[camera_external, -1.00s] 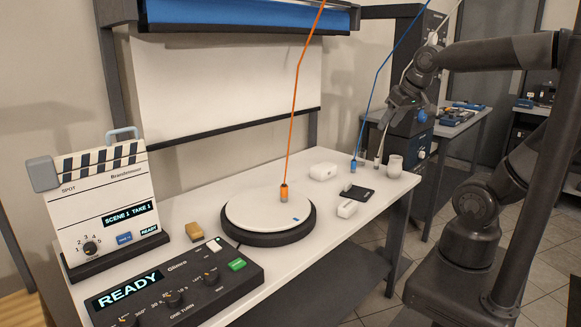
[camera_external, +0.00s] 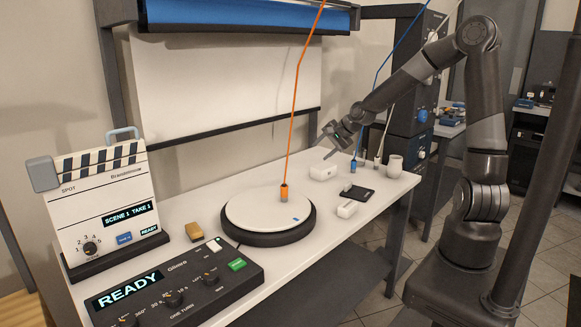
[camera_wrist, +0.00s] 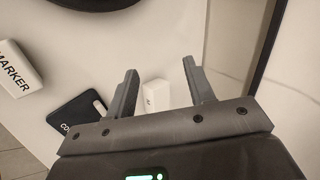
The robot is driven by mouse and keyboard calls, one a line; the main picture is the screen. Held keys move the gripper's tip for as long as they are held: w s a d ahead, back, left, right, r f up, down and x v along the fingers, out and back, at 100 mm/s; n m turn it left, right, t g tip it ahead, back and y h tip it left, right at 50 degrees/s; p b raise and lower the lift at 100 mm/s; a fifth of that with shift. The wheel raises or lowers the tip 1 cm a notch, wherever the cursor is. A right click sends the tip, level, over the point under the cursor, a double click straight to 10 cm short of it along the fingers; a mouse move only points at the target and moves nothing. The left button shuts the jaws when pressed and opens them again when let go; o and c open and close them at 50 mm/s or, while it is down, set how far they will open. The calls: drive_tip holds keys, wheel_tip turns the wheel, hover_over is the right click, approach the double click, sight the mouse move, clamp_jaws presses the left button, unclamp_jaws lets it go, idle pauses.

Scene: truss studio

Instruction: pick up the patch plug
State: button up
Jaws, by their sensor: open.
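Three cables hang with plug-like ends at the bench; no label shows which is the patch plug. The orange one (camera_external: 284,192) stands upright on the white turntable (camera_external: 250,211). The blue one (camera_external: 353,166) is near the bench's back right, and a pale one (camera_external: 377,161) is just right of it. My gripper (camera_external: 329,153) is open and empty above the white box (camera_external: 322,172), left of the blue and pale ends. In the wrist view my gripper's two fingers (camera_wrist: 160,85) are apart, with the white box (camera_wrist: 157,95) showing between them. No cable end shows there.
A black pad (camera_external: 360,194) and a white marker block (camera_external: 347,209) lie right of the turntable. A white cup (camera_external: 394,166) stands at the bench's right end. The slate (camera_external: 105,205), control panel (camera_external: 170,287) and yellow block (camera_external: 194,230) occupy the left.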

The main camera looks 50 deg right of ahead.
drive_tip(key=w+d+r+m+t, duration=0.2)
drive_tip(key=w+d+m+t, duration=0.1)
drive_tip(key=w+d+m, duration=0.25)
wheel_tip(320, 180, up, 15)
drive_tip(key=m+t+h, duration=0.6)
drive_tip(key=m+h, duration=0.2)
drive_tip(key=m, duration=1.1)
hover_over(355, 164)
drive_tip(key=s, duration=0.4)
drive_tip(key=f, duration=2.3)
drive_tip(key=a+f, duration=0.1)
drive_tip(key=f, duration=1)
drive_tip(key=shift+f, duration=0.35)
drive_tip(key=shift+x, duration=3.75)
drive_tip(key=shift+c, duration=0.6)
drive_tip(key=c, duration=0.9)
